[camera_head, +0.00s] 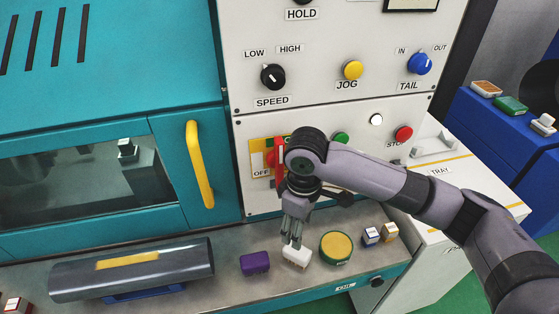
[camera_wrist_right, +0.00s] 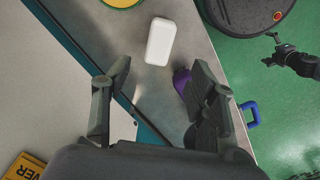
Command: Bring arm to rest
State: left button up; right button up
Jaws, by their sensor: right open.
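My right gripper (camera_head: 293,240) points down over the grey bench ledge in front of the machine, with my right arm coming in from the right. It also shows in the right wrist view (camera_wrist_right: 158,70), with its fingers spread and nothing between them. A white block (camera_head: 297,257) lies on the ledge just below the fingertips in the head view. In the wrist view the white block (camera_wrist_right: 160,41) lies beyond the fingertips, apart from them. A dark jointed piece (camera_wrist_right: 290,58) at the right of the wrist view looks like my left gripper; its jaws are too small to read.
A purple block (camera_head: 255,263) and a round yellow-topped green piece (camera_head: 336,247) flank the white block. Small labelled boxes (camera_head: 380,234) stand further right. A grey cylinder (camera_head: 132,270) lies at left. The control panel (camera_head: 340,95) rises close behind my gripper.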

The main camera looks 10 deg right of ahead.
jog(key=s+a+f+m+t+y, duration=0.1)
jog(key=s+a+f+t+y, duration=0.1)
jog(key=s+a+f+y, duration=0.35)
jog(key=s+d+f+m+t+h, duration=0.1)
jog(key=s+d+f+m+h, duration=0.2)
jog(key=s+d, duration=0.4)
jog(key=s+d+f+m+h, duration=0.3)
jog(key=s+d+m, duration=0.1)
jog(key=s+d, duration=0.25)
notch_tip(320, 180, down, 28)
jog(key=s+r, duration=0.1)
jog(key=s, duration=0.2)
jog(key=s+d+f+n+g, duration=0.1)
jog(key=s+d+f+g, duration=0.1)
jog(key=s+f, duration=1.2)
jog(key=shift+s+f, duration=0.4)
jog(key=shift+s, duration=0.3)
jog(key=shift+d+y, duration=0.1)
jog(key=shift+y, duration=0.15)
